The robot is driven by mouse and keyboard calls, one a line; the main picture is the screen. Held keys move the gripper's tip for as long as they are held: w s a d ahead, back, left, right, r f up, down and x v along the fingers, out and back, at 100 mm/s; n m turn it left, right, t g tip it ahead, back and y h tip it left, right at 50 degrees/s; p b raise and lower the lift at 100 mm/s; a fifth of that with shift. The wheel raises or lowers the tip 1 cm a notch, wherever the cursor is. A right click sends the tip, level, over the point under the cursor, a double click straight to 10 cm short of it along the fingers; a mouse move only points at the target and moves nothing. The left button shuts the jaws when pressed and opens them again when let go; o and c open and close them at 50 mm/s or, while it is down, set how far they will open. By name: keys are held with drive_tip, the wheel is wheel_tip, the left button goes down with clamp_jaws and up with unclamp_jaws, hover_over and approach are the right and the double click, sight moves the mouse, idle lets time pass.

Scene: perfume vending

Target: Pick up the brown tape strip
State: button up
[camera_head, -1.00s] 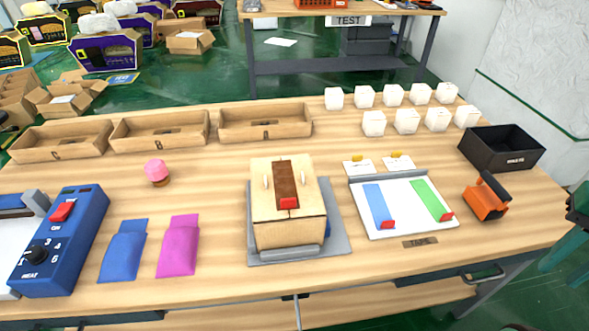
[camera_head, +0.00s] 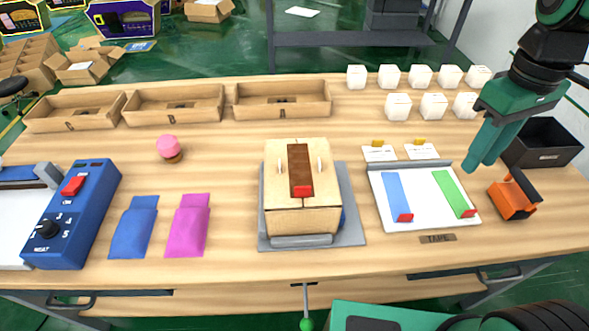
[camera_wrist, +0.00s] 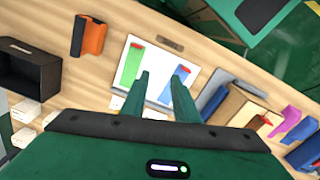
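The brown tape strip (camera_head: 299,164) lies along the top of a cardboard box (camera_head: 283,215) at the middle of the table. Its near end is red. The box stands on a grey plate (camera_head: 352,232). My gripper (camera_head: 480,163) is in the air at the right, near the right edge of the white tape board and apart from the box. In the wrist view its two fingers (camera_wrist: 161,78) are spread and nothing shows between them.
The white tape board (camera_head: 424,206) holds a blue strip (camera_head: 397,194) and a green strip (camera_head: 453,190). An orange dispenser (camera_head: 513,198) and black bin (camera_head: 541,146) are at the right. White cubes (camera_head: 397,106) stand behind. Blue and magenta pouches (camera_head: 187,228) lie left of the box.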

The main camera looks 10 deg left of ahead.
drive_tip(key=a+r+n, duration=0.2)
drive_tip(key=a+n, duration=0.6)
drive_tip(key=a, duration=0.8)
drive_tip(key=r+n, duration=0.1)
drive_tip(key=n, duration=0.6)
hover_over(303, 188)
wheel_tip(303, 188, down, 10)
drive_tip(key=shift+f, duration=0.1)
clamp_jaws()
